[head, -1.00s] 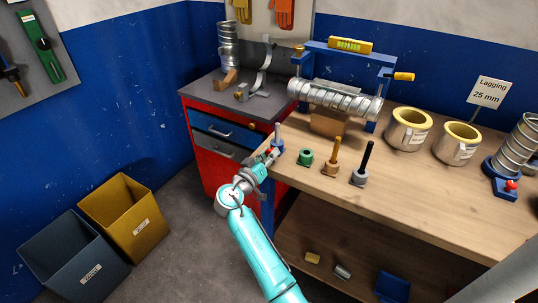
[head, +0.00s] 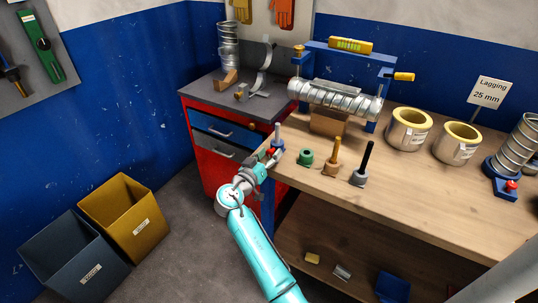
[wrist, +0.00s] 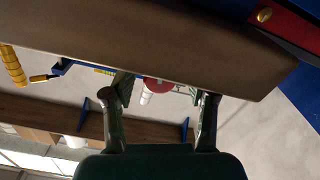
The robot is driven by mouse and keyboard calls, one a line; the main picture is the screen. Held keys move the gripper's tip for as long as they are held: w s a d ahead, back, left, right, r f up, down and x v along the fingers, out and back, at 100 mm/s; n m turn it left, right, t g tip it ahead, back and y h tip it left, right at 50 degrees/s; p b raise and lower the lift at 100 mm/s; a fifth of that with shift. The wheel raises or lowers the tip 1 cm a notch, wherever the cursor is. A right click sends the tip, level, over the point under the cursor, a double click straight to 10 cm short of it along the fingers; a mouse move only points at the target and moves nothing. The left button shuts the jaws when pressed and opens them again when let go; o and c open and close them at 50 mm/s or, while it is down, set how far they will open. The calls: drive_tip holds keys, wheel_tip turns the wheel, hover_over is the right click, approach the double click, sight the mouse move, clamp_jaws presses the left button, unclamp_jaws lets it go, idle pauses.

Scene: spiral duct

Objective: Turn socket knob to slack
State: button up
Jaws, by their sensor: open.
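A blue socket (head: 276,149) holding an upright grey peg (head: 278,132) stands at the near left corner of the wooden bench. A small red knob (head: 269,152) shows at its front, partly hidden by my gripper (head: 272,157). In the wrist view, the round red knob (wrist: 157,84) lies in the gap between the two spread fingers of my gripper (wrist: 164,92). The fingers are open, one on each side of it; I cannot tell whether either touches it.
Green (head: 305,157), tan (head: 331,167) and grey (head: 359,178) sockets stand along the bench edge to the right. The brown bench edge (wrist: 150,50) crosses the wrist view close to my fingers. A red cabinet (head: 213,165) stands just left. Another red knob (head: 511,185) is far right.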

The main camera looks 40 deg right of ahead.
drive_tip(key=m, duration=0.3)
drive_tip(key=s+a+n, duration=0.4)
drive_tip(key=a+n, duration=0.1)
drive_tip(key=a, duration=0.7)
drive_tip(key=shift+r+n, duration=0.15)
drive_tip(key=shift+n, duration=0.25)
drive_tip(key=shift+s+a, duration=0.1)
drive_tip(key=shift+a, duration=0.05)
